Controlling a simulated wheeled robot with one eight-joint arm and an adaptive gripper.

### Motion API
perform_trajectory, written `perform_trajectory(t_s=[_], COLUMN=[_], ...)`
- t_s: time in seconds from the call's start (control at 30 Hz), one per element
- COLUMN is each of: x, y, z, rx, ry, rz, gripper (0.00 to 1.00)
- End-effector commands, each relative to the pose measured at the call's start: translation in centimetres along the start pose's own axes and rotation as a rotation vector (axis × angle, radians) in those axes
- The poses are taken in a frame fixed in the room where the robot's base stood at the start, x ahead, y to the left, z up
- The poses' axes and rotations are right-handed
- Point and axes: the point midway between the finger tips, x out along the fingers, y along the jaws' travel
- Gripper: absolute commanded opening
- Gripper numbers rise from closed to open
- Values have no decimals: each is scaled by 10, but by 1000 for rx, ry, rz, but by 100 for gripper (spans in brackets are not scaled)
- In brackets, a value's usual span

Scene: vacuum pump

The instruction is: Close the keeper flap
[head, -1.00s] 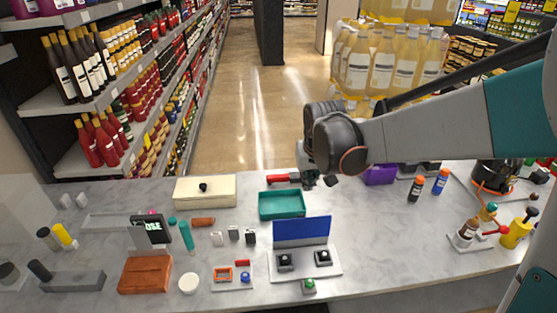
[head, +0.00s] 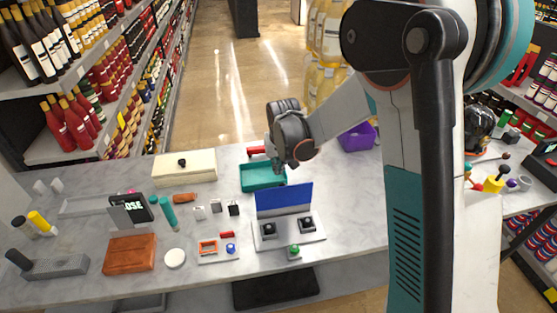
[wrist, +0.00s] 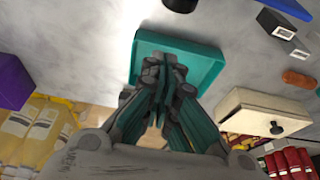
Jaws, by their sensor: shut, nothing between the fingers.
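The blue flap (head: 285,199) stands upright at the back of a white base (head: 268,242) in the head view. Two dark blocks with black tops, the left one (head: 268,230) and the right one (head: 307,224), sit on the base in front of it. A green button (head: 294,250) is at its front edge. I take the blue panel as the keeper flap. My gripper (head: 281,172) is behind and above the flap, near the teal tray, apart from the flap. In the wrist view my gripper (wrist: 168,66) has its fingers together and empty, over the tray.
The teal tray (head: 255,186) and a cream box (head: 212,164) with a black knob lie at the back. A purple bin (head: 352,142) is to the right. A brown box (head: 130,254), a sign (head: 131,209) and small blocks stand left. Clear counter lies right of the base.

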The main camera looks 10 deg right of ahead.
Motion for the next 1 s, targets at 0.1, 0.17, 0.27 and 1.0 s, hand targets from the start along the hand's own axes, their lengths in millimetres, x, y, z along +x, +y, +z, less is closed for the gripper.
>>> perform_trajectory(t_s=[0.1, 0.17, 0.27, 1.0], x=[5, 2, -2, -7], y=[0, 0, 0, 0], z=[9, 16, 26, 38], rx=[0, 0, -1, -1], ry=[0, 0, 0, 21], rz=[0, 0, 0, 0], gripper=[0, 0, 0, 0])
